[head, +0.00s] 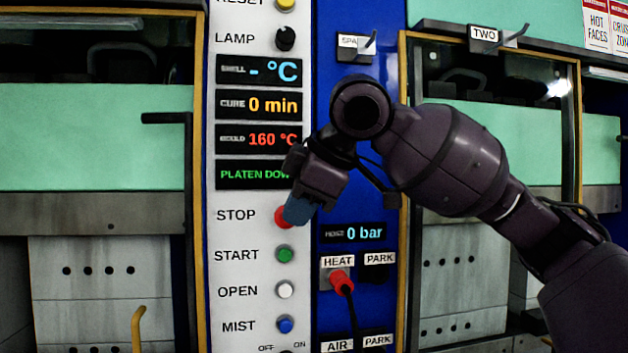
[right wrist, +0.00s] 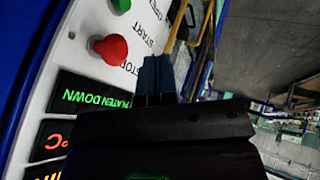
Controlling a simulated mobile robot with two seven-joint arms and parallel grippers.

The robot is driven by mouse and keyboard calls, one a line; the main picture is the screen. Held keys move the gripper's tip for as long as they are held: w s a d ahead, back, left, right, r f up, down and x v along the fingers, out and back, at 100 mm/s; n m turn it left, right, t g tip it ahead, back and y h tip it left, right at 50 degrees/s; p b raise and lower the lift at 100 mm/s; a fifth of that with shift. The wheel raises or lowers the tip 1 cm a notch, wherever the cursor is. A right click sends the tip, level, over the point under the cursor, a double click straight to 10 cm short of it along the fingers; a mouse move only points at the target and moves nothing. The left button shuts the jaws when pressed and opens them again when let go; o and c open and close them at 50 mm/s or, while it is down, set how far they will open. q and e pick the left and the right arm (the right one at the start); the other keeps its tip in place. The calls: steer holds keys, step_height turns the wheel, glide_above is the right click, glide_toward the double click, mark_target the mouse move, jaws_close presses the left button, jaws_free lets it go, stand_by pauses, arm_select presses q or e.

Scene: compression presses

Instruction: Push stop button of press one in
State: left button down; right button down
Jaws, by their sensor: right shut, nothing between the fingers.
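The red STOP button (head: 281,216) is on the white control panel, beside its STOP label. My right gripper (head: 298,210) is shut and empty. Its blue fingertips cover the right part of the button in the head view. In the right wrist view the red button (right wrist: 112,49) stands out from the panel, and the shut blue fingers (right wrist: 158,76) are to its right in the picture. I cannot tell whether they touch it. The panel display (head: 240,175) reads PLATEN DOWN in green. My left gripper is not in view.
Below STOP are the green START button (head: 285,254), white OPEN button (head: 286,289) and blue MIST button (head: 286,325). A red HEAT plug (head: 342,282) with a black cable is at lower right. A press labelled TWO (head: 484,34) stands right; another press stands left.

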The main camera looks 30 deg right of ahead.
arm_select(q)
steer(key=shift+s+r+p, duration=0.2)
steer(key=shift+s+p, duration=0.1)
steer(key=shift+p, duration=0.35)
arm_select(e)
steer(key=shift+w+d+f, duration=0.15)
steer(key=shift+w+d, duration=0.05)
steer(key=shift+w, duration=0.55)
steer(key=shift+w+d+f, duration=0.15)
steer(key=shift+w+d, duration=0.05)
steer(key=shift+w, duration=0.5)
steer(key=shift+w+d+f, duration=0.15)
steer(key=shift+w+d, duration=0.05)
steer(key=shift+w, duration=0.55)
